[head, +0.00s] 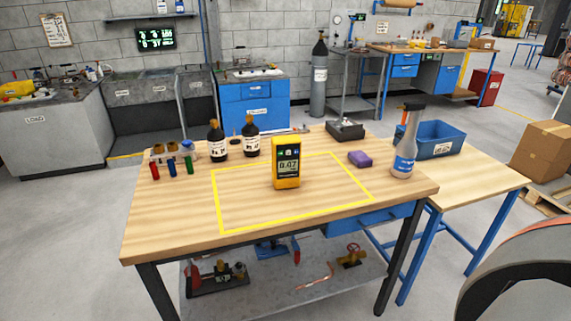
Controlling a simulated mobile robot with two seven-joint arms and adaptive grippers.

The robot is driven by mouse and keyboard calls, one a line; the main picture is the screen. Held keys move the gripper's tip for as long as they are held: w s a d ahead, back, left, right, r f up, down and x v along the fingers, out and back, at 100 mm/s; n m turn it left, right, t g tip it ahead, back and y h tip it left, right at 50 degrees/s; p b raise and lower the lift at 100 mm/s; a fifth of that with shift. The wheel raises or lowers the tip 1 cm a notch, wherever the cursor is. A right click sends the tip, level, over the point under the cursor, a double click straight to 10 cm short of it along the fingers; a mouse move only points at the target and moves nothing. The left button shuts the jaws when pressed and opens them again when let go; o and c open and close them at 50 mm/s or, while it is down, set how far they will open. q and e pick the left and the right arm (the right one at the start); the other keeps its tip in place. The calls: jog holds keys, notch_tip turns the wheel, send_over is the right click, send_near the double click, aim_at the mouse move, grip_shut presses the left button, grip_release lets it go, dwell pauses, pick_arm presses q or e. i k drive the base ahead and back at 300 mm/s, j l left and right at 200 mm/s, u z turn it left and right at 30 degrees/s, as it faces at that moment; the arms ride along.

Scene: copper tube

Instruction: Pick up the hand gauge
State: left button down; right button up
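The hand gauge (286,163) is a yellow handheld meter with a dark face and a small lit display. It stands upright on the wooden workbench (160,225), inside a yellow outlined rectangle (294,219). Nothing touches it. Neither of my grippers can be made out in the head view. A rounded grey shape with a dark band at the lower right edge is cut off by the frame.
Two dark bottles (218,142) and a rack of coloured tubes (172,164) stand left of the gauge. A black tray (345,130), purple block (360,159) and spray bottle (404,150) are right. A blue bin (433,140) sits on a side table. The front benchtop is clear.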

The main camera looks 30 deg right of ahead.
aim_at(287, 170)
jog(key=l+z, duration=0.15)
jog(key=z, duration=0.8)
jog(key=i, duration=0.05)
